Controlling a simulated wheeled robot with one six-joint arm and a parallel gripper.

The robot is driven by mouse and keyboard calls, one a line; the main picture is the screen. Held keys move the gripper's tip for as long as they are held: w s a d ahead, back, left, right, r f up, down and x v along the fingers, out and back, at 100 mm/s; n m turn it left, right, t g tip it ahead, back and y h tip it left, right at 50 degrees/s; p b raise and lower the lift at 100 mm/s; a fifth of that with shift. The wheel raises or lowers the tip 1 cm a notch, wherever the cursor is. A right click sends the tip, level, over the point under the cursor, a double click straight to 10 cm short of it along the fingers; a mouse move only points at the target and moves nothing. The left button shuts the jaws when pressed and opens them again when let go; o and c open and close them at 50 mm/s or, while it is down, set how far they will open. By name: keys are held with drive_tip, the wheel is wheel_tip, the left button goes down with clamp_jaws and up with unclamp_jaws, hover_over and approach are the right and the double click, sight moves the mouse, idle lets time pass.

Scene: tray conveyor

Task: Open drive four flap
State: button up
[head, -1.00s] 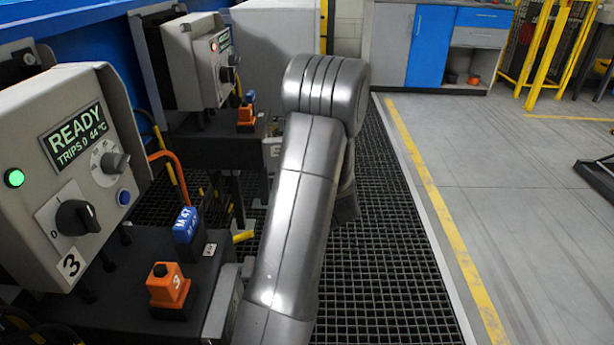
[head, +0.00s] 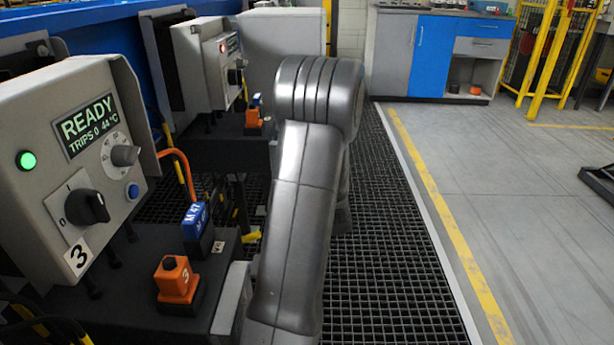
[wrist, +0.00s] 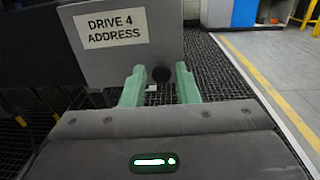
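In the wrist view a grey plate labelled "DRIVE 4 ADDRESS" (wrist: 112,42) fills the upper middle, with a dark round spot near its lower right corner. I cannot tell if that spot is a hole or a knob. My gripper (wrist: 160,68) is open; its two green fingers stand apart on either side of the spot, with nothing held between them. I cannot tell whether the fingers touch the plate. In the head view my arm hides my gripper and the plate. A control box with a red light (head: 222,48) stands behind the drive 3 box.
The drive 3 box (head: 30,215) with a "READY" display stands at near left. In front of it are an orange plug (head: 175,278) and a blue plug (head: 196,222). Dark floor grating (head: 390,250) runs along the right, then open grey floor (head: 540,240) beyond a yellow line.

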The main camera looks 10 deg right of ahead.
drive_tip(key=shift+o, duration=0.9)
drive_tip(key=p+v, duration=0.2)
drive_tip(key=v, duration=1.2)
drive_tip(key=shift+w, duration=0.1)
